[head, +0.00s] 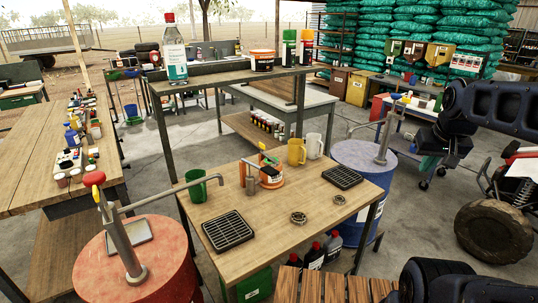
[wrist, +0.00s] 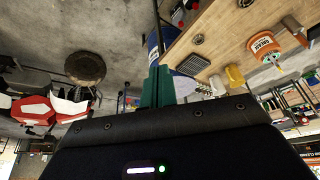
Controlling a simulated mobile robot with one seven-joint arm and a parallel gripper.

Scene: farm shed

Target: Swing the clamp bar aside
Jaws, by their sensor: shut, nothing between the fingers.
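I cannot pick out with certainty which part is the clamp bar. A grey upright fitting with a side bar and red knob (head: 95,178) stands on the red drum (head: 90,275) at front left. A similar fitting (head: 384,132) with a side bar stands on the blue drum (head: 372,158) at right. My gripper (wrist: 157,75) shows in the wrist view as teal fingers, shut and empty. The fingers point toward the blue drum (wrist: 152,42) and the table edge beyond; no contact shows. The gripper is outside the head view.
The wooden table (head: 300,240) holds black grates (head: 228,230), an orange tub (head: 272,180), green mug (head: 195,187) and yellow mug (head: 296,151). A shelf (head: 220,78) rises behind it.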

